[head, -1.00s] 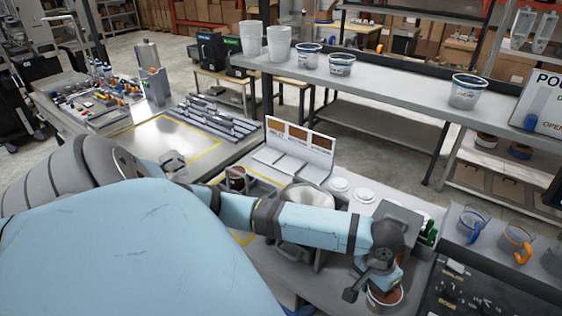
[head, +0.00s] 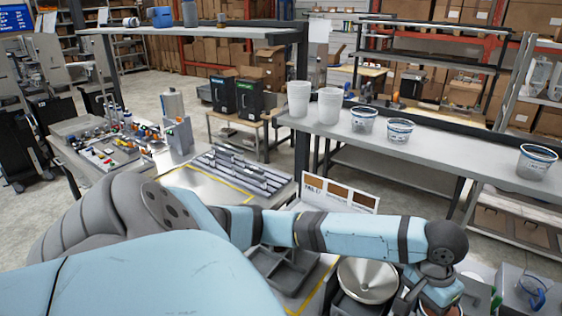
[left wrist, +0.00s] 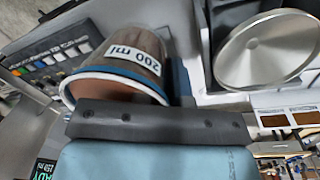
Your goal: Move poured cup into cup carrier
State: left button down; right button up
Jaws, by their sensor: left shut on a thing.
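My left arm reaches across the head view to the right, and its gripper (head: 438,289) is low at the right. It is shut on a cup with brown contents (head: 453,311), mostly cut off by the frame's bottom edge. In the left wrist view the cup (left wrist: 128,68) shows a blue rim and a white "200 ml" label, close against the gripper. A grey compartmented carrier (head: 283,268) lies left of the gripper on the worktable, partly behind my arm. My right gripper is not in view.
A round metal pan (head: 367,279) stands between the carrier and the gripper; it also shows in the left wrist view (left wrist: 265,50). A sample board (head: 340,194) stands behind my arm. A raised shelf (head: 450,157) holds white cups (head: 298,99) and labelled tubs (head: 364,120).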

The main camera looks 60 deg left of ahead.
aim_at(287, 280)
jog(key=k+j+z, duration=0.15)
jog(key=k+j, duration=0.15)
jog(key=j, duration=0.25)
jog(key=k+j+z, duration=0.2)
jog(key=j, duration=0.35)
jog(key=k+j+z, duration=0.15)
jog(key=k+j, duration=0.25)
jog(key=k+j+z, duration=0.1)
jog(key=j, duration=0.2)
jog(key=j+z, duration=0.1)
jog(key=j, duration=0.2)
jog(key=k, duration=0.05)
